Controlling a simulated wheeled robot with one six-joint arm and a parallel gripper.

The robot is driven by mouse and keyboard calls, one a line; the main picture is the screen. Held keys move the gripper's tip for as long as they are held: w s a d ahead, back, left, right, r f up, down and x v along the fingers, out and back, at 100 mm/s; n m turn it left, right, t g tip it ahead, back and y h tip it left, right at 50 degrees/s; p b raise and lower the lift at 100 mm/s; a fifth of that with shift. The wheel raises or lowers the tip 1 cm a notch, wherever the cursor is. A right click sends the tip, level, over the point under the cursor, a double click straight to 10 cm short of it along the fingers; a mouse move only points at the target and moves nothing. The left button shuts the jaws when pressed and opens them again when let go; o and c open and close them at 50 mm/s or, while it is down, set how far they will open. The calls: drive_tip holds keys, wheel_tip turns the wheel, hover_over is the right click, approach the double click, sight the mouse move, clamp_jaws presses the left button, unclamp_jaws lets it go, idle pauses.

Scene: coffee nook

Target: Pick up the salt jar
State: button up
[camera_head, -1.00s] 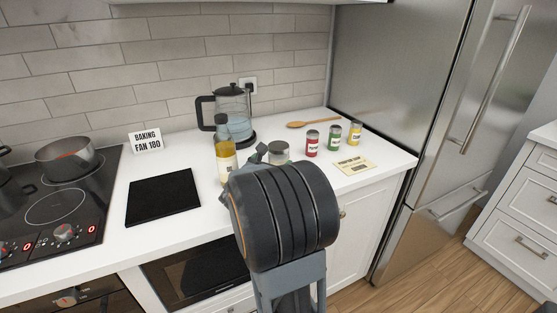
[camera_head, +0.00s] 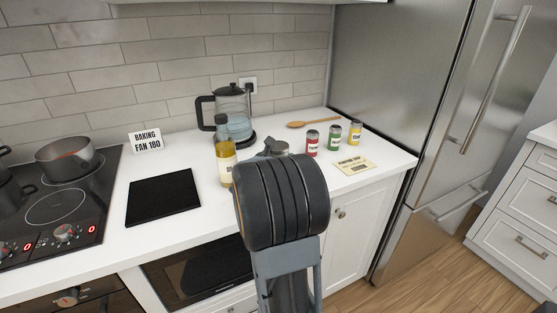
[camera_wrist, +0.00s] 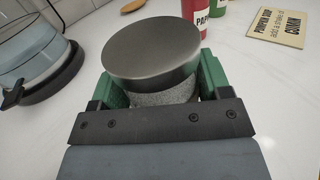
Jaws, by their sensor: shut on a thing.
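The salt jar, with a flat grey metal lid (camera_wrist: 152,48) and a speckled pale body (camera_wrist: 165,92), stands between the green fingers of my gripper (camera_wrist: 160,88) in the wrist view. The fingers are shut on its body from both sides. I cannot tell whether the jar touches the counter.
A yellow oil bottle (camera_head: 226,163) stands just left of the jar, with a glass kettle (camera_head: 232,117) behind. Red (camera_head: 312,143), green (camera_head: 335,136) and yellow (camera_head: 355,133) spice jars, a recipe card (camera_head: 354,165) and a wooden spoon (camera_head: 310,124) are right. A black board (camera_head: 162,197) lies left.

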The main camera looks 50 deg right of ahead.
drive_tip(key=c, duration=0.5)
